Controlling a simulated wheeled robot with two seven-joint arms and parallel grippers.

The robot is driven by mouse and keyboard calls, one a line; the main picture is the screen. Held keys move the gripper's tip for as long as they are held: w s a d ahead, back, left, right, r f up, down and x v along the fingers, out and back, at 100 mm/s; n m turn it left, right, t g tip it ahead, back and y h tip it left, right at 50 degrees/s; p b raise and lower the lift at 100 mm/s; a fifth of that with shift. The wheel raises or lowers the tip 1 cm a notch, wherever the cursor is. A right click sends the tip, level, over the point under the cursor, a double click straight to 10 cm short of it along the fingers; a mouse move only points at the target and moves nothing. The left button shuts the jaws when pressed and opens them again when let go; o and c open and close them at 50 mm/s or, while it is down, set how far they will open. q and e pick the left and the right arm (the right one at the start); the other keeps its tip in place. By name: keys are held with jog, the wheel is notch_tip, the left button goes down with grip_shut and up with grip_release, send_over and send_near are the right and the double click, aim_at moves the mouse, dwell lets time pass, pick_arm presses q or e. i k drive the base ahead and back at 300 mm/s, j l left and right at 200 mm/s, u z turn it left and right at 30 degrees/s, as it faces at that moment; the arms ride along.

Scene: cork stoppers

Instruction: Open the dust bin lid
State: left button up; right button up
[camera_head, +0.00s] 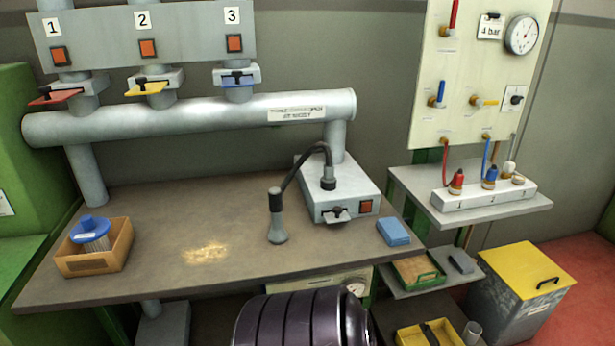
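The dust bin (510,311) is a grey box standing on the red floor at the lower right, beside the workbench. Its yellow lid (522,264) lies flat over the top and looks closed. A black handle (547,282) sits near the lid's right front edge. A small label shows on the bin's front side, too small to read. Neither of my grippers is in view.
A lower shelf with a green tray (420,270) borders the bin's left. Red floor (585,270) is clear at right.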

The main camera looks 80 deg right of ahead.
aim_at(529, 272)
jog(key=z, duration=4.3)
jog(key=u, duration=0.35)
jog(key=i+l+u, duration=0.5)
jog(key=l, duration=0.15)
jog(key=i+l+u, duration=0.25)
jog(key=l, duration=0.15)
